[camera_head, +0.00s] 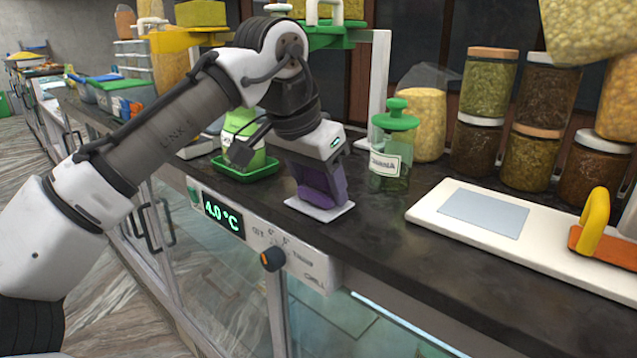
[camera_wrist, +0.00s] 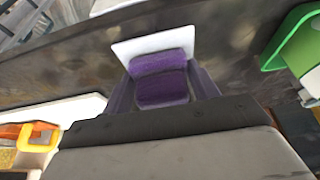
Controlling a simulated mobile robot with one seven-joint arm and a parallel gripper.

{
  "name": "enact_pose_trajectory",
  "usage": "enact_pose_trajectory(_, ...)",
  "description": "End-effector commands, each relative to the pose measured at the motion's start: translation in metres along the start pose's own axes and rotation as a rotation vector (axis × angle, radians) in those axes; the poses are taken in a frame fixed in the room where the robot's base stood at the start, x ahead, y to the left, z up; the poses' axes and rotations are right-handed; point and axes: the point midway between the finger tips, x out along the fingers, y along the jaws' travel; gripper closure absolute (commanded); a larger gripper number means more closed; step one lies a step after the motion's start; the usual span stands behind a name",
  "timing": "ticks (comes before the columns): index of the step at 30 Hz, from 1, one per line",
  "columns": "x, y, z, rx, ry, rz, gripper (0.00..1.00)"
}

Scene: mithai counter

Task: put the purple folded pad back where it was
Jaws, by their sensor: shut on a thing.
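The purple folded pad (camera_head: 314,198) is between the fingers of my gripper (camera_head: 321,186), at or just above a small white square plate (camera_head: 330,214) on the dark counter. In the wrist view the pad (camera_wrist: 161,80) shows its two folded layers, with a gripper finger on each side. The white plate (camera_wrist: 128,48) shows beyond it. My gripper is shut on the pad and points down. I cannot tell whether the pad's underside touches the plate.
A green tray (camera_head: 232,172) with a green-labelled container stands left of my gripper. A green-lidded jar (camera_head: 391,160) stands close on the right. A white board (camera_head: 455,238) with a grey panel lies further right. The counter's front edge is near.

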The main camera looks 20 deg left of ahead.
Motion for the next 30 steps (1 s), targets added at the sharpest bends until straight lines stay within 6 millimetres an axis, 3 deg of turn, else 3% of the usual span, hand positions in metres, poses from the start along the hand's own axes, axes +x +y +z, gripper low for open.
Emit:
enact_pose_trajectory(2,0.004,0.000,0.001,0.002,0.001,0.001,0.62)
enact_pose_trajectory(3,0.003,0.000,0.001,0.001,0.001,0.000,0.37)
enact_pose_trajectory(7,0.003,0.000,0.001,0.001,0.000,0.000,0.20)
enact_pose_trajectory(20,-0.005,0.000,-0.001,-0.001,0.002,0.001,0.19)
enact_pose_trajectory(30,-0.075,0.001,-0.001,0.001,0.004,0.002,0.19)
